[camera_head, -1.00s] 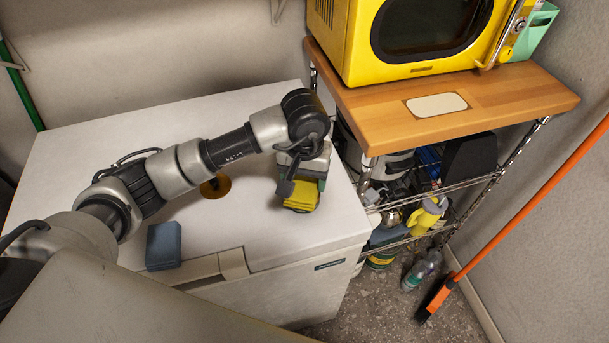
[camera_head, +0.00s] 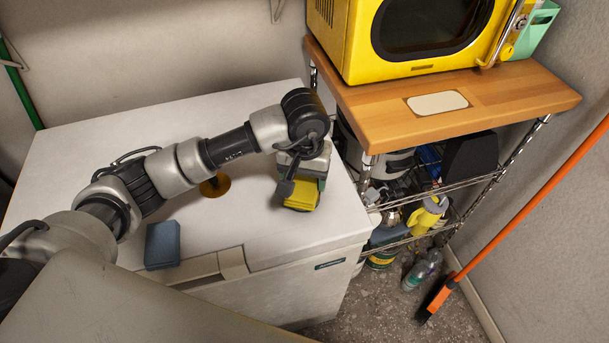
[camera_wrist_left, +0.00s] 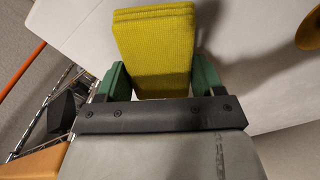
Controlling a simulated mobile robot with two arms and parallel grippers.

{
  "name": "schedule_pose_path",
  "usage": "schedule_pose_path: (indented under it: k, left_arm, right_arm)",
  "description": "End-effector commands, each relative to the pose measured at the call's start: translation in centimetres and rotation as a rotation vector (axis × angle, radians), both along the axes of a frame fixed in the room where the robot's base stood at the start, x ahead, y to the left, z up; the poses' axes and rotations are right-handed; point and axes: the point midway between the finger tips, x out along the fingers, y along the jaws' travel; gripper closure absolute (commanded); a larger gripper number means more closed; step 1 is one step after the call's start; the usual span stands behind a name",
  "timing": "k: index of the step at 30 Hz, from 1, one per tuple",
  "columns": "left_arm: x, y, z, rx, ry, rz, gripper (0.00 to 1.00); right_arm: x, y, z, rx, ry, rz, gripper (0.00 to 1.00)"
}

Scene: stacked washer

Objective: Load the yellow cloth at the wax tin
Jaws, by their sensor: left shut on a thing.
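The yellow cloth (camera_head: 301,196), a thick folded block with a woven surface, is in my left gripper (camera_head: 303,184) over the right part of the white chest top. In the left wrist view the cloth (camera_wrist_left: 155,50) sits between the two green fingers (camera_wrist_left: 160,82), which are shut on it. I cannot tell if its lower edge touches the chest top. A round amber-yellow thing (camera_head: 216,187), perhaps the wax tin, stands left of the gripper, partly hidden behind my arm. Its edge shows at the upper right of the left wrist view (camera_wrist_left: 309,32). My right gripper is not in view.
A blue-grey block (camera_head: 163,246) lies near the front edge of the white chest (camera_head: 90,135). To the right, a wire rack with a wooden top (camera_head: 510,100) carries a yellow microwave (camera_head: 362,45). An orange broom (camera_head: 520,205) leans at the right.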

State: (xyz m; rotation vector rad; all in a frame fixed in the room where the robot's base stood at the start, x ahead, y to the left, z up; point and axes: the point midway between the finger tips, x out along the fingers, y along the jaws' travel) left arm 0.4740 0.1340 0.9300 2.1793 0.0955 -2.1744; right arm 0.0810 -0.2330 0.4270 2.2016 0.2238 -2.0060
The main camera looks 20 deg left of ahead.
Motion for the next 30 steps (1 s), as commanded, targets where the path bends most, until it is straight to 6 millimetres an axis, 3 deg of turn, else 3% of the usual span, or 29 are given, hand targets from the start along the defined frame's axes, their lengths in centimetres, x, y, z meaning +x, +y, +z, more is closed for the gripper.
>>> schedule_pose_path:
  k: [30]
  left_arm:
    - [-0.18,0.00,-0.46,0.003,0.007,-0.002,0.52]
  right_arm:
    - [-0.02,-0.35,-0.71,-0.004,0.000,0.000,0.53]
